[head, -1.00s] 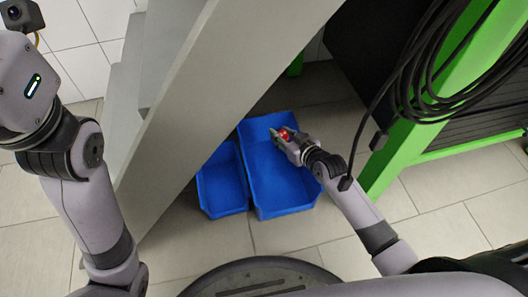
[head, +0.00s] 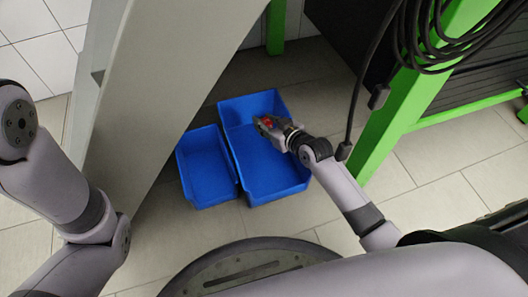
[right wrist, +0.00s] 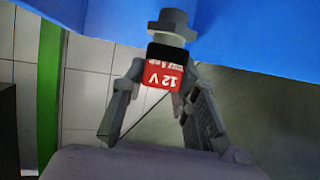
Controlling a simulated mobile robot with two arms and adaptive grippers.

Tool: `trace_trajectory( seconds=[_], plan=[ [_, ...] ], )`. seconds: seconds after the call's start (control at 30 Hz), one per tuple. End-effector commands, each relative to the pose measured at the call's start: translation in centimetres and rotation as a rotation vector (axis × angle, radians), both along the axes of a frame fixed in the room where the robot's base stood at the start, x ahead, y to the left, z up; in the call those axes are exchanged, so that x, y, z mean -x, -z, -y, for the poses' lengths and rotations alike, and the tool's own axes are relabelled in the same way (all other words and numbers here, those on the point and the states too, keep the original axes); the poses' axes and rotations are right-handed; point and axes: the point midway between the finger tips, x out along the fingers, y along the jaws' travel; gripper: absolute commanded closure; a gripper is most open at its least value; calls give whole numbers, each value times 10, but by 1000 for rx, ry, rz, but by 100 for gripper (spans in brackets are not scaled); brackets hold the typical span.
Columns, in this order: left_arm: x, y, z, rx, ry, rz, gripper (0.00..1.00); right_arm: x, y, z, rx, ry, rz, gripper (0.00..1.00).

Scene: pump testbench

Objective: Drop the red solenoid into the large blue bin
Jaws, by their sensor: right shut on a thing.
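The red solenoid (right wrist: 168,72), with a black band, a grey end and a "12 V" label, sits between the fingers of my right gripper (right wrist: 160,95) in the right wrist view. In the head view the solenoid (head: 267,121) is a small red spot in the right gripper (head: 262,123). That gripper is shut on it, over the upper part of the large blue bin (head: 275,187). Its height above the bin floor is hard to tell. The bin's blue wall (right wrist: 250,35) fills the top of the wrist view. My left arm shows at the left, but its gripper is out of view.
A smaller blue bin (head: 207,168) stands directly left of the large one. A grey slanted panel (head: 165,85) rises left of the bins. A green frame leg (head: 395,120) and hanging black cables (head: 405,70) are at the right.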

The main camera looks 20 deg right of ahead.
Motion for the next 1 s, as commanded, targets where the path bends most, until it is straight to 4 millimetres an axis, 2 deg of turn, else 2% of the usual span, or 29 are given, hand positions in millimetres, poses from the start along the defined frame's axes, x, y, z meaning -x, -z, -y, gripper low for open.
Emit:
trace_trajectory(
  seconds=[0.2, 0.23, 0.53, 0.87, 1.0],
  plan=[
    [0, 0, 0, 0, 0, 0, 64, 0, -1, 0, -1, 0, 2, 100],
    [0, 0, 0, 0, 0, 1, 64, 0, -1, 0, -1, 0, 2, 71],
    [0, 0, 0, -1, 0, 1, 64, 0, -1, 0, 0, 0, 1, 51],
    [-2, 0, 0, 0, -1, -5, 64, 1, 0, 1, 1, 0, -2, 49],
    [-1, 0, 0, 0, 0, -4, 64, 11, -4, 5, 2, 1, -1, 49]
  ],
)
